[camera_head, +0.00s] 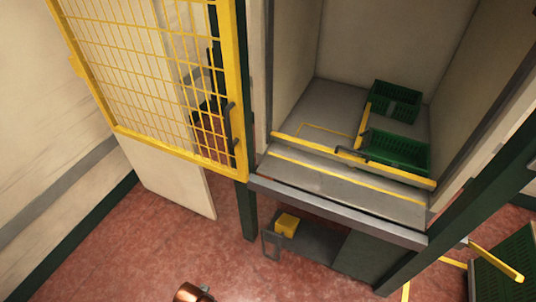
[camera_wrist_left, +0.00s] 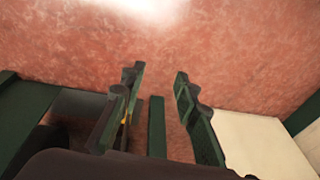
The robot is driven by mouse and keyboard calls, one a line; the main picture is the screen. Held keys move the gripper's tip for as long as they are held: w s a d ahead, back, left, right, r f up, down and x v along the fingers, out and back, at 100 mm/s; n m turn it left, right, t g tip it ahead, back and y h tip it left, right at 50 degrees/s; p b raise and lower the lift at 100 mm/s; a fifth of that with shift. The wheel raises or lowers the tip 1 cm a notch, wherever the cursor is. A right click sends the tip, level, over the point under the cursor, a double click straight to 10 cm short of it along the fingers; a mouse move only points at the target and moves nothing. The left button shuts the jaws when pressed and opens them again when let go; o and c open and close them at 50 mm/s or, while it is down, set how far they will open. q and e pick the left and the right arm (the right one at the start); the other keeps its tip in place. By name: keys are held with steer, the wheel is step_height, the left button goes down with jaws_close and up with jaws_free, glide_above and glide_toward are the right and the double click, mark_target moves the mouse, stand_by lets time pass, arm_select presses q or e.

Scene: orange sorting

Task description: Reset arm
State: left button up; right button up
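My left gripper (camera_wrist_left: 159,72) shows in the left wrist view. Its two dark green fingers stand apart with nothing held between them, and the red floor lies beyond. I cannot make out either gripper in the head view. My right gripper is in neither view. No oranges are visible in the frames.
A yellow mesh door (camera_head: 150,70) stands open at the left. Inside the cell, a green crate (camera_head: 395,101) sits at the back and another green crate (camera_head: 397,150) nearer. A yellow bar (camera_head: 300,143) crosses the opening. A yellow block (camera_head: 287,223) sits underneath. Red floor (camera_head: 120,250) is clear.

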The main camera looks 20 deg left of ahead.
arm_select(q)
steer(key=s+d+f+p, duration=0.1)
steer(key=s+f, duration=0.2)
steer(key=f, duration=0.6)
steer(key=s+f+p, duration=0.1)
steer(key=s+f, duration=0.2)
steer(key=f, duration=0.6)
steer(key=s+f+g, duration=0.1)
steer(key=s+f, duration=0.5)
steer(key=s, duration=0.3)
steer(key=s+f+m+p, duration=0.1)
steer(key=s+f, duration=0.5)
steer(key=s, duration=0.3)
steer(key=shift+g+h, duration=0.3)
steer(key=shift+g, duration=0.1)
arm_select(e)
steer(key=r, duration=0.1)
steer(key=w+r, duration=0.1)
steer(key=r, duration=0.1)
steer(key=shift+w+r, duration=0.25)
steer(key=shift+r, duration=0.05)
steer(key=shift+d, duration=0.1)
